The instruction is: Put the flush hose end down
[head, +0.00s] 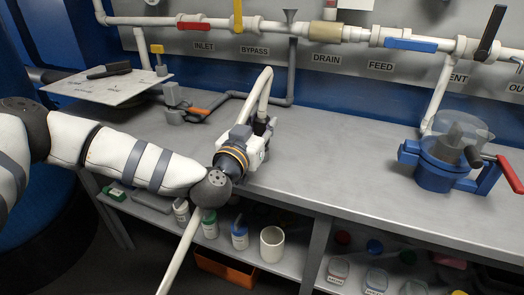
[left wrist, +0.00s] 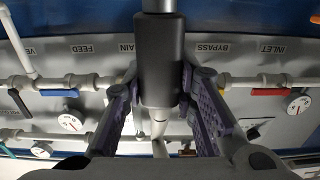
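The flush hose end shows in the left wrist view as a dark sleeve (left wrist: 160,60) with a pale tube running on below it. My left gripper (left wrist: 162,98) has one purple-grey finger on each side of the sleeve, and both appear to touch it. In the head view my left gripper (head: 266,128) is over the grey bench, near its front edge. A white hose (head: 264,88) arches up behind it. The hose end is mostly hidden there by the gripper. My right gripper is in neither view.
The grey bench (head: 330,150) is clear right of the gripper, up to a blue clamp-like device (head: 440,170) with a clear bowl. A grey holder (head: 172,98) and a white plate (head: 105,85) are at left. Labelled pipes and valves line the back; bottles stand on the shelf below.

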